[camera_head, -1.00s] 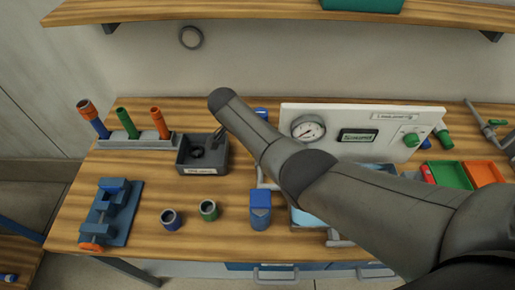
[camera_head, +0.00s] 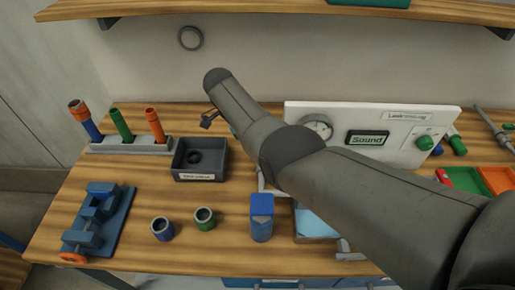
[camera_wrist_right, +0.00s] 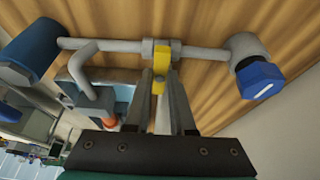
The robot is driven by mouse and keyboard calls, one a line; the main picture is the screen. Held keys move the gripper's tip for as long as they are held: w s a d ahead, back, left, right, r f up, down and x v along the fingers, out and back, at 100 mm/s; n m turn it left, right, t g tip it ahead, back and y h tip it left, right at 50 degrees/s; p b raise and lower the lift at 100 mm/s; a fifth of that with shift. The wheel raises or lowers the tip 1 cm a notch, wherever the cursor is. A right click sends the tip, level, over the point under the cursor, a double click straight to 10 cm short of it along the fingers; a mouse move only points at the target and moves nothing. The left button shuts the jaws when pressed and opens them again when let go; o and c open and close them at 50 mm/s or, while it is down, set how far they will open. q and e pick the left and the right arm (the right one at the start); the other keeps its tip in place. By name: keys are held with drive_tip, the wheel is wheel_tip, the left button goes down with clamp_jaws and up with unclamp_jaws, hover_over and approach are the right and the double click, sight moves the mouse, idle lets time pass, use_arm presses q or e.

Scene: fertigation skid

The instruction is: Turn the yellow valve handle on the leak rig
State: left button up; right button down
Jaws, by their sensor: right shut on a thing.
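In the right wrist view, the yellow valve handle (camera_wrist_right: 161,78) hangs from a grey fitting on the leak rig's pipe (camera_wrist_right: 205,54). My right gripper (camera_wrist_right: 162,85) is shut on the handle, with one finger on each side. The pipe runs from a blue cylinder (camera_wrist_right: 28,50) on the left to a grey end piece with a blue cap (camera_wrist_right: 262,80) on the right. In the head view, my right arm covers much of the rig; the yellow handle does not show. The gauge panel (camera_head: 295,145) stands behind, its display (camera_head: 367,138) reading "Sound". My left gripper is not in view.
A dark tray (camera_head: 200,176) holds a ring. A rack (camera_head: 130,146) holds several coloured tubes. Green and orange bins (camera_head: 497,180) are at right.

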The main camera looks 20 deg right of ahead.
drive_tip(key=shift+d, duration=0.1)
drive_tip(key=c, duration=0.8)
unclamp_jaws()
drive_tip(key=shift+o, duration=0.2)
drive_tip(key=v, duration=1.5)
drive_tip(key=shift+w+r, duration=0.1)
drive_tip(key=shift+r, duration=0.05)
